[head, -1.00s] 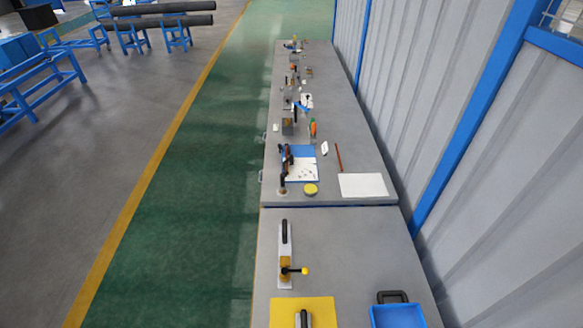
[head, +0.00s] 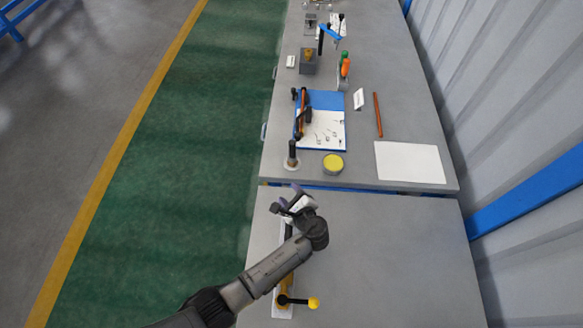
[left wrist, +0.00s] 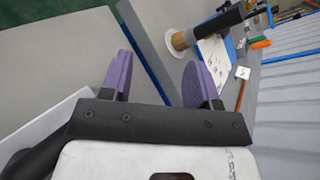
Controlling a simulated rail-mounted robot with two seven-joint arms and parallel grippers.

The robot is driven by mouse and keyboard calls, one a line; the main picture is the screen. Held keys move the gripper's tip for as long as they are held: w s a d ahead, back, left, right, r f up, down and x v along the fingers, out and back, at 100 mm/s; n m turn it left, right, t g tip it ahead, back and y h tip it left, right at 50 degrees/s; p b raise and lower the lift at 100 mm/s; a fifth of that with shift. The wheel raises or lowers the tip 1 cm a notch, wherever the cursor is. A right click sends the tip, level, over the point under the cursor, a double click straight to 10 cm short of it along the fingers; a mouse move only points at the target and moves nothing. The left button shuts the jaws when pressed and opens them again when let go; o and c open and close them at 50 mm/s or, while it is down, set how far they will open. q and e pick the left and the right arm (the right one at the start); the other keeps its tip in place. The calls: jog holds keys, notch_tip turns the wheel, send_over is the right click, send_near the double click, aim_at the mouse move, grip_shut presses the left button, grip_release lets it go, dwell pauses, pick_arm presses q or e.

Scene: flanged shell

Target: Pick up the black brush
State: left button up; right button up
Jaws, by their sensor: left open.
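The black brush (head: 293,154) stands upright near the front left corner of the far table, with its pale round end down. In the left wrist view the brush (left wrist: 212,28) shows at the upper right, with a dark handle, a tan band and a pale end. My left gripper (head: 289,202) is open and empty, over the near table just short of the gap between the tables. Its purple fingers (left wrist: 160,78) are apart, and the brush lies beyond them, not between them. My right gripper is not in view.
A yellow-topped round tin (head: 333,164) stands right of the brush. A blue-and-white board (head: 330,130) with small parts and a dark orange-brown tool lies behind. A white sheet (head: 409,162) lies at right. My left arm partly covers a white-based tool with a yellow knob (head: 313,303).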

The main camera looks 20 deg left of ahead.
pick_arm(q)
jog(key=w+d+m+t+y, duration=0.1)
jog(key=w+d+m+t, duration=0.1)
jog(key=w+m, duration=0.2)
jog(key=m+t+b, duration=0.2)
jog(key=m+b, duration=0.1)
jog(key=m, duration=0.2)
send_near(293, 153)
jog(key=x, duration=0.3)
jog(key=f+x, duration=0.1)
jog(key=x, duration=0.2)
jog(key=shift+r+b+x, duration=0.2)
jog(key=shift+b+x, duration=0.45)
jog(key=shift+x, duration=1.95)
jog(key=shift+w, duration=0.1)
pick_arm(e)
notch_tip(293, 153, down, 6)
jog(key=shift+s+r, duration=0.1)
pick_arm(q)
jog(key=c, duration=1)
jog(key=shift+r, duration=0.1)
